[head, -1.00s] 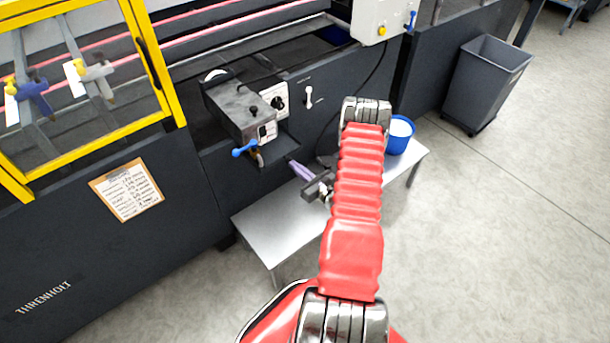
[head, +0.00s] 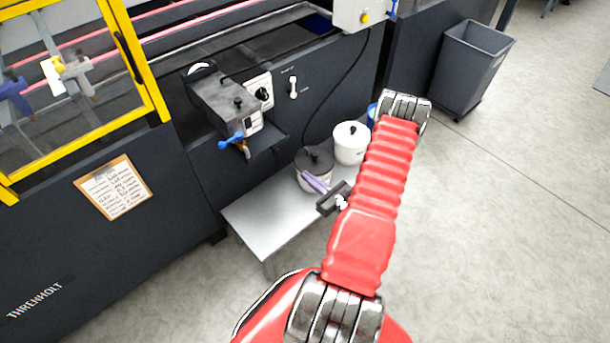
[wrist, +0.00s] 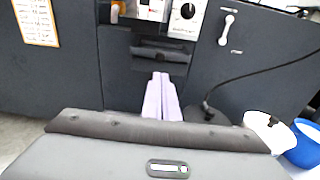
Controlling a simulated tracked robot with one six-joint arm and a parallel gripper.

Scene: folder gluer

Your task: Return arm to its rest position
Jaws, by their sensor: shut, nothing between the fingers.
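My red arm (head: 375,190) reaches out over the small metal table in the head view. My gripper (head: 312,182) has pale purple fingers and points left toward the machine, in front of a pot with a dark lid. In the wrist view the fingers of my gripper (wrist: 161,98) lie together with nothing between them. The gripper looks apart from the machine front; its exact height above the table cannot be told.
The metal table (head: 262,215) bears a dark-lidded pot (head: 316,158) and a white lidded pot (head: 351,142). A blue container (head: 372,113) is mostly hidden behind my arm. The glue unit (head: 226,103) juts from the machine. A grey bin (head: 470,65) stands right; the floor there is clear.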

